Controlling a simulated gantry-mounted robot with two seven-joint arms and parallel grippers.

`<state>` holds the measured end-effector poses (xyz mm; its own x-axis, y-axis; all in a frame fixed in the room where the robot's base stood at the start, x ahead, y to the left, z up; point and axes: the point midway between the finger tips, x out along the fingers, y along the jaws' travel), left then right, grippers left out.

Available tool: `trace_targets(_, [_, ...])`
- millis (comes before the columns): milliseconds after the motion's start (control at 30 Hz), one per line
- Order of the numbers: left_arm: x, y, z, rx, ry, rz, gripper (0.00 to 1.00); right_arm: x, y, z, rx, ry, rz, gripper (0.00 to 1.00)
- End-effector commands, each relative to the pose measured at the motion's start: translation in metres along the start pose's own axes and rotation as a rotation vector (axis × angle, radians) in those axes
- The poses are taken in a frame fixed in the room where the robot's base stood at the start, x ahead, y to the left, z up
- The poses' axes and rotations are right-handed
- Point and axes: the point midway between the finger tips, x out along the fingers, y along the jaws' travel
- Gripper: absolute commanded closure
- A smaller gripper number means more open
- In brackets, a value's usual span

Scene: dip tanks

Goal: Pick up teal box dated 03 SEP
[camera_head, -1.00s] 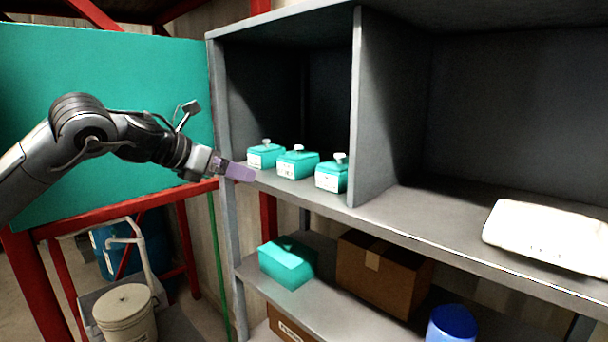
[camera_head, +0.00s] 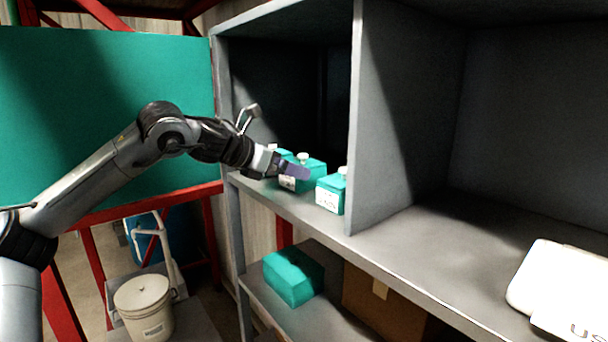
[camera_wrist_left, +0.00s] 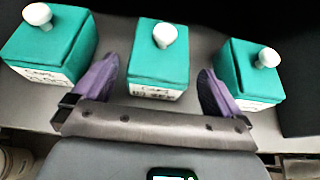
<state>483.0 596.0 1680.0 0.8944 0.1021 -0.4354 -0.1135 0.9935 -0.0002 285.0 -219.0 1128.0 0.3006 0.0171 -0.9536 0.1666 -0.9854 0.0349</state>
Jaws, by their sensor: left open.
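Three teal boxes with white knobs and white labels stand in a row on the shelf. In the left wrist view they are the left box (camera_wrist_left: 48,46), the middle box (camera_wrist_left: 158,62) and the right box (camera_wrist_left: 250,75). The label dates are too blurred to read, so I cannot tell which is 03 SEP. My left gripper (camera_wrist_left: 158,85) is open, its purple fingers on either side of the front of the middle box, with nothing held. In the head view the left gripper (camera_head: 292,171) partly hides the left and middle boxes; the right box (camera_head: 332,192) is clear. My right gripper is not in view.
A grey divider (camera_head: 356,120) stands just right of the right box. A teal block (camera_head: 293,276) and a cardboard box (camera_head: 385,305) are on the lower shelf. A white object (camera_head: 570,290) lies in the right bay. A lidded bucket (camera_head: 145,305) stands lower left.

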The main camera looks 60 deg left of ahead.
Motion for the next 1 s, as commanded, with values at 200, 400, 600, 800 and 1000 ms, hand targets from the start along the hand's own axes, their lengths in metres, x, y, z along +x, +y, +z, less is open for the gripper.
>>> trace_targets(200, [0.011, 0.000, 0.002, -0.001, 0.001, -0.001, 0.00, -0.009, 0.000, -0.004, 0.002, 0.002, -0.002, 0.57])
trace_targets(400, [0.033, 0.001, 0.006, -0.001, 0.004, -0.002, 0.00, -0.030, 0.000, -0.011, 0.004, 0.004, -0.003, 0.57])
trace_targets(600, [0.052, 0.001, 0.004, 0.000, 0.001, -0.001, 0.00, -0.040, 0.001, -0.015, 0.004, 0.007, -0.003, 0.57])
trace_targets(800, [0.057, 0.001, 0.002, 0.000, 0.000, 0.001, 0.00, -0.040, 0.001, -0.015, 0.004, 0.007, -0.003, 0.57])
trace_targets(1000, [0.057, 0.001, 0.002, 0.000, -0.001, 0.000, 0.09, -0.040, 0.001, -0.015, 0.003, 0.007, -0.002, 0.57])
